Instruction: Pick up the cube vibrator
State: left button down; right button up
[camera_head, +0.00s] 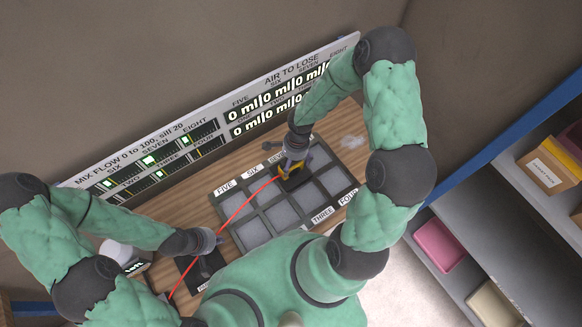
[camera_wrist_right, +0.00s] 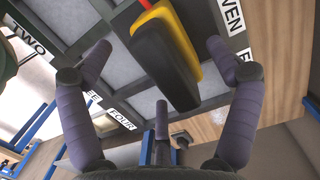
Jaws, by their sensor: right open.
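The cube vibrator, a black and yellow block (camera_head: 291,180), is at the upper part of the compartment grid, near the SEVEN label, with a red line running from it to the lower left. In the right wrist view the block (camera_wrist_right: 165,62) lies between the spread fingers of my right gripper (camera_wrist_right: 157,48), with gaps on both sides. In the head view my right gripper (camera_head: 294,160) is directly above it, open, and partly covers it. My left gripper (camera_head: 208,264) is over a dark plate at the lower left; its fingers are too small to judge.
The dark compartment tray (camera_head: 246,218) has pale square cells and number labels. A display panel (camera_head: 200,125) stands along the back of the wooden table (camera_head: 350,118). Shelves with a pink bin (camera_head: 438,245) are at the right. A white round container (camera_head: 121,252) stands near my left arm.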

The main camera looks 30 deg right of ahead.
aim_at(292, 166)
notch_tip(292, 166, down, 3)
jog(key=shift+a+f, duration=0.15)
jog(key=shift+f, duration=0.05)
jog(key=c, duration=1.7)
jog(key=shift+c, duration=0.5)
jog(key=shift+w+r, duration=0.1)
jog(key=shift+r, duration=0.1)
